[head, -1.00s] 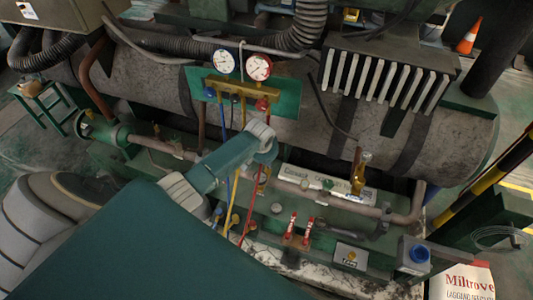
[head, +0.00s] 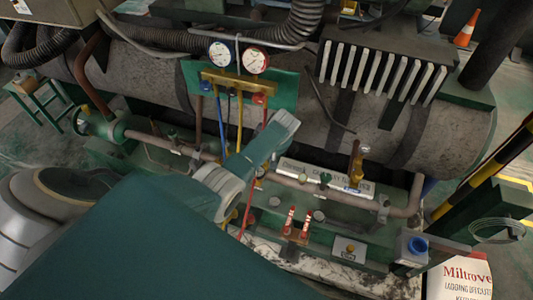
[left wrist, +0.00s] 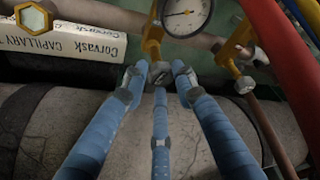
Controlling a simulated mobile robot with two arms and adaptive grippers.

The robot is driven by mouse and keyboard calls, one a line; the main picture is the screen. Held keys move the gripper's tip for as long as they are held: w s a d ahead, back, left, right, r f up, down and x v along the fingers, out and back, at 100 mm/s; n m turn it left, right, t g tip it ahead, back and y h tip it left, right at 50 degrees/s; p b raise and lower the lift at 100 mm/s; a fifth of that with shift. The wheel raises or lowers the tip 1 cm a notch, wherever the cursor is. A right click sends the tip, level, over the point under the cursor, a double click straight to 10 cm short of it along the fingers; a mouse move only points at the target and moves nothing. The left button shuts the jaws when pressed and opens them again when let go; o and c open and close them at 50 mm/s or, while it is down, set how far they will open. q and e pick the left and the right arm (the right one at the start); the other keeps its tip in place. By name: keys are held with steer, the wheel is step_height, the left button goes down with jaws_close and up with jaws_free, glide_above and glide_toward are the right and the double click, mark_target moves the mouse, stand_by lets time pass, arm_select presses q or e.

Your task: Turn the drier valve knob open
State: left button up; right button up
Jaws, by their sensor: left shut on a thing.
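In the left wrist view, the blue fingers of my left gripper (left wrist: 158,80) are closed in around a small grey knob (left wrist: 160,68). The knob sits at the end of a brass fitting (left wrist: 154,35), beside a round white gauge (left wrist: 185,14). The fingertips hide part of the knob, so its turned position cannot be told. In the head view, my left forearm reaches across the green skid, and its wrist hides the fingers and the knob. My right gripper is not in view.
A white box with printed text (head: 300,168) lies behind the pipe (head: 300,184). Two gauges (head: 220,53) and a brass manifold stand above, with blue, yellow and red hoses (head: 240,125) hanging near my arm. A traffic cone (head: 467,32) is far right.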

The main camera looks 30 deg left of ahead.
arm_select(q)
steer(key=shift+w+a+r, duration=0.3)
steer(key=shift+a, duration=0.05)
steer(key=o, duration=1.1)
steer(key=shift+o, duration=0.2)
steer(key=shift+s+f, duration=0.1)
steer(key=shift+s, duration=0.1)
steer(key=shift+s+d+r, duration=0.1)
steer(key=shift+d+r, duration=0.3)
steer(key=v, duration=1.1)
steer(key=shift+a, duration=0.1)
